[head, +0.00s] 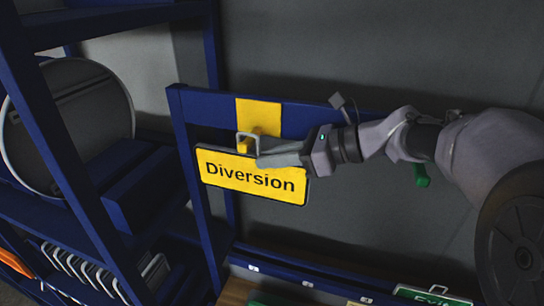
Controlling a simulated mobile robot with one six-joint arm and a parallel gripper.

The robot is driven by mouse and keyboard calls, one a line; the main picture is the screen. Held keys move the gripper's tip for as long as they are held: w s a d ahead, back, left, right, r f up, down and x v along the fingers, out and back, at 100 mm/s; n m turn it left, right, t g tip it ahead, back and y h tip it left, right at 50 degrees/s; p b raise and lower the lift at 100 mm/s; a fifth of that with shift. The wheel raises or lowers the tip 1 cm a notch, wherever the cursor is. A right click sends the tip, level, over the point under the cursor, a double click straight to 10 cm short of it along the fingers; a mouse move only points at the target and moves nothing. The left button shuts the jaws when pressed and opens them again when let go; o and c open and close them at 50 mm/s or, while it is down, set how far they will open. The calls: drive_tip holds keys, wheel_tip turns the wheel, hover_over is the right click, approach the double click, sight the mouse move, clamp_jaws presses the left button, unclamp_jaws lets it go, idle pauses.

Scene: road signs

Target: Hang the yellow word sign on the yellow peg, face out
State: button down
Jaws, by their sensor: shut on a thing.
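The yellow word sign (250,175), reading "Diversion", hangs slightly tilted in the head view, lower at its right, with its lettered face toward the camera. A pale square loop (247,135) stands on its top edge. My gripper (264,157) comes from the right and is shut on the sign at its top edge, beside the loop. The yellow peg (243,146) shows through and behind the loop, below a yellow patch (260,115) on the blue rail. I cannot tell whether the loop is around the peg or just in front of it. The fingers hide part of the area.
The blue rail (210,106) runs behind the sign. A green peg (421,176) is farther right, below my arm. A blue shelf (62,110) stands at left with a round disc (85,105) and several upright plates (75,268). A green sign (432,296) lies at bottom right.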

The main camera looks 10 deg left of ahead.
drive_tip(key=shift+f+b, duration=0.3)
drive_tip(key=shift+f, duration=0.1)
drive_tip(key=c, duration=1.3)
unclamp_jaws()
drive_tip(key=b+v, duration=0.1)
drive_tip(key=v, duration=1.6)
drive_tip(key=shift+d, duration=0.2)
